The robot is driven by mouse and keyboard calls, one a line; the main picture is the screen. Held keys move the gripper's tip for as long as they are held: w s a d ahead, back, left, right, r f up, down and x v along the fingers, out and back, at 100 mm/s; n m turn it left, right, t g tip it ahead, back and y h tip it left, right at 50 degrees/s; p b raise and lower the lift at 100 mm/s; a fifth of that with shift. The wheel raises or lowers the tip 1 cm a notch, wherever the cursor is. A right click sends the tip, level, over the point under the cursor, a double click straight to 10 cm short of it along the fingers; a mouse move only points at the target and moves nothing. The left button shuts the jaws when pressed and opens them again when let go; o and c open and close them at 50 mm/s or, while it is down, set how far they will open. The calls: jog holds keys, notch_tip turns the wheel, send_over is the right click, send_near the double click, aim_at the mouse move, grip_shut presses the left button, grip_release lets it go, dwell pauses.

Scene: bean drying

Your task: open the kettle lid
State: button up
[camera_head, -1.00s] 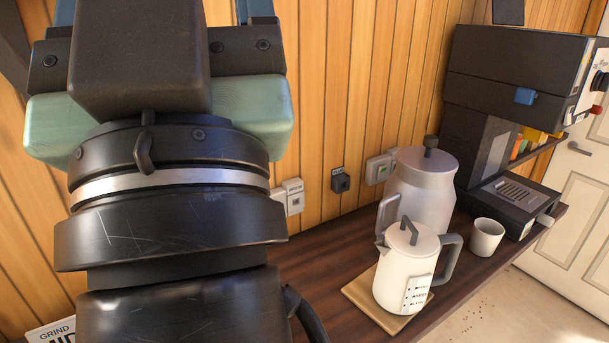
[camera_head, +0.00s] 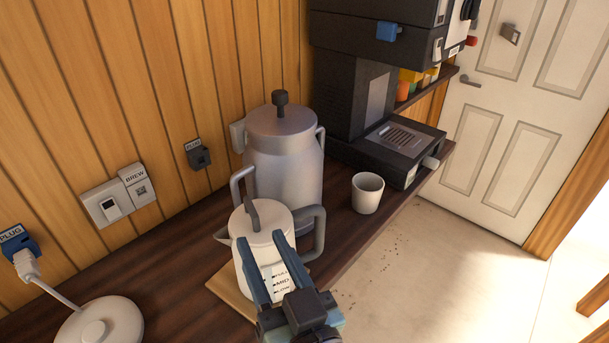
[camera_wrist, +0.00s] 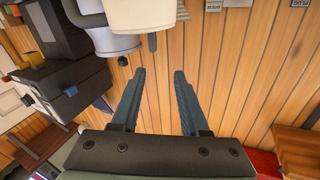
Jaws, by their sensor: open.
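The white kettle (camera_head: 264,262) stands upright on a tan board (camera_head: 232,295) on the dark counter. Its lid (camera_head: 259,224) is on, with a grey upright handle (camera_head: 252,213) on top, and a grey side handle is at the right. My gripper (camera_head: 266,257) is open and empty. In the head view its two fingers overlap the kettle's front and point up toward the lid; I cannot tell whether they touch it. In the wrist view the fingers (camera_wrist: 160,75) are apart with only wall between them, and a white body, likely the kettle (camera_wrist: 128,15), shows at the top.
A large silver canister (camera_head: 285,165) with a black knob stands close behind the kettle. A white cup (camera_head: 367,193) is to the right, before the black coffee machine (camera_head: 375,85). A white round base with a cord (camera_head: 100,322) lies at the left. Counter between it and the board is clear.

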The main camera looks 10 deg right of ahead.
aim_at(248, 202)
jog(key=p+x, duration=0.1)
jog(key=x, duration=0.2)
jog(key=f+p+x, duration=0.1)
jog(key=p+x, duration=0.1)
jog(key=x, duration=0.2)
jog(key=f+p+x, duration=0.1)
jog(key=p+x, duration=0.1)
jog(key=x, duration=0.2)
jog(key=shift+w+d, duration=0.2)
jog(key=shift+d, duration=0.15)
jog(key=shift+w+f, duration=0.1)
jog(key=shift+w, duration=0.45)
jog(key=shift+c, duration=0.3)
grip_shut()
dwell(0.3)
